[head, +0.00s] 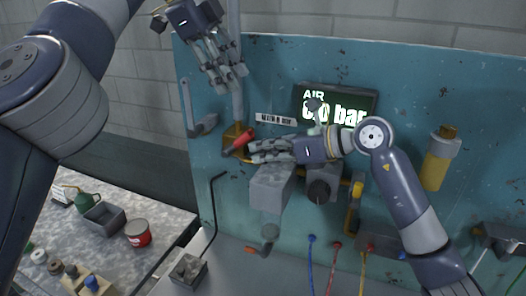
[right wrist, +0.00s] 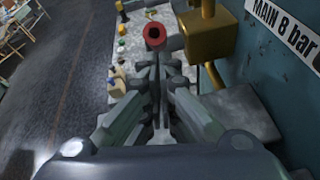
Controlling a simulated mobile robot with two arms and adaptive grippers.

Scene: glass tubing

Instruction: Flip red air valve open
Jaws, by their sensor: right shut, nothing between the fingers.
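The red air valve handle (head: 241,141) is on a brass valve body (head: 232,134) on the teal panel, below a grey vertical pipe. The handle slants outward. My right gripper (head: 252,152) is shut and empty, its fingertips just right of the handle. In the right wrist view the round red handle end (right wrist: 154,36) is just beyond my closed fingertips (right wrist: 156,62), beside the brass body (right wrist: 208,35). I cannot tell whether they touch. My left gripper (head: 229,80) is open and empty, above the valve in front of the pipe.
A display (head: 335,105) reads "AIR" and a bar value, partly covered. The "MAIN 8 bar" label (head: 275,119) is above my right gripper. Grey boxes (head: 271,188) project below it. A side table (head: 160,212) with a red can (head: 138,233) is lower left.

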